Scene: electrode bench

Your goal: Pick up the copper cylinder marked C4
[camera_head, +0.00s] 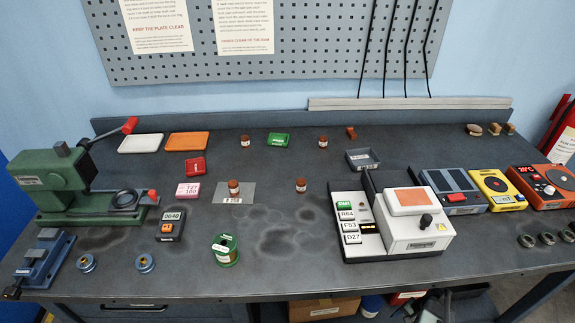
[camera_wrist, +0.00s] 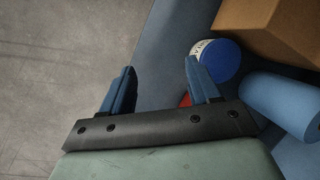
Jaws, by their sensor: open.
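Several small copper-brown cylinders with pale bands stand on the dark bench in the head view. One cylinder (camera_head: 245,142) is at the back middle, another cylinder (camera_head: 323,142) is right of it, and a third cylinder (camera_head: 301,185) stands alone nearer the centre. Another cylinder (camera_head: 234,187) stands on a grey plate (camera_head: 219,196) with a small label. Their marks are too small to read, so I cannot tell which is C4. My gripper (camera_wrist: 160,68) is open and empty in the wrist view, away from all the cylinders, with floor and low-lying items beyond it.
A green press (camera_head: 57,182) stands at the left, and a white labelled machine (camera_head: 415,220) at the right. A green spool (camera_head: 225,250) is at the front. A cardboard box (camera_wrist: 275,28) and blue-lidded tub (camera_wrist: 218,62) show in the wrist view.

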